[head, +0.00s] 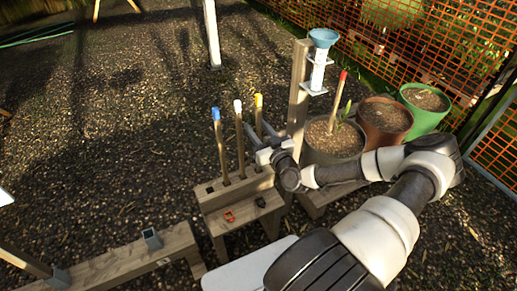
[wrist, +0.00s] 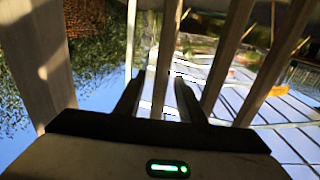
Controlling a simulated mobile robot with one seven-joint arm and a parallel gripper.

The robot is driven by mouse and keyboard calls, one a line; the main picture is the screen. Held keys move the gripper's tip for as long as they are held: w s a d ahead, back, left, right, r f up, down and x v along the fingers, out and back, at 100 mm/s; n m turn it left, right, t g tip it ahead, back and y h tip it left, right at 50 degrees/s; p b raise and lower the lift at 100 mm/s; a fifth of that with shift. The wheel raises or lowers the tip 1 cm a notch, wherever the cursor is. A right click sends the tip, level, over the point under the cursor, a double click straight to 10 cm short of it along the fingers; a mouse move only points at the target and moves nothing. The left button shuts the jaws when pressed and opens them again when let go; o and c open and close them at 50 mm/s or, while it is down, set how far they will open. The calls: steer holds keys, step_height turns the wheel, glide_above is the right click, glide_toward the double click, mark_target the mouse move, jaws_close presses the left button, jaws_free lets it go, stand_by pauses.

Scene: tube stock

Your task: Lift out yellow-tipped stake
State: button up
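The yellow-tipped stake (head: 259,116) stands upright at the right end of a row of stakes in a wooden block (head: 225,194). My gripper (head: 260,131) is level with its upper part, below the yellow tip. In the wrist view, my gripper (wrist: 158,97) has its fingers apart, with a stake (wrist: 168,55) running between them. A gap shows on the left of that stake; it is close to the right finger. No coloured tip shows in the wrist view.
A white-tipped stake (head: 239,135) and a blue-tipped stake (head: 219,145) stand close to the left. A wooden post (head: 298,95) with a blue funnel (head: 323,38) rises just right of my gripper. Pots, one dark (head: 335,148) with a red-tipped stick (head: 338,100), stand behind my arm.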

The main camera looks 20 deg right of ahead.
steer(key=shift+w+r, duration=0.1)
steer(key=shift+w, duration=1.35)
jaws_close()
steer(key=shift+r, duration=0.1)
